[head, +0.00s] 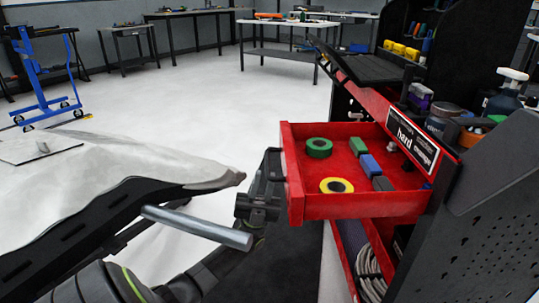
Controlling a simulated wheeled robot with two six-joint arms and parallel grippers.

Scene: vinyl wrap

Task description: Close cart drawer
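The red cart drawer (358,207) is pulled out toward the left from the red and black cart (436,158). It holds a green tape roll (319,147), a yellow tape roll (337,185) and several small green, blue and grey blocks. My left gripper (270,172) is just left of the drawer's outer front panel (291,172), close to its face. I cannot tell whether it touches the panel. Its fingers are dark and overlap in view, so their opening is unclear. My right gripper is not in view.
Below the drawer is an open red compartment with coiled cable (368,270). Bottles and jars stand on the cart top. A silver rod (197,228) and a black slotted frame (75,225) are at the left. Workbenches (280,55) stand at the back, with clear pale floor before them.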

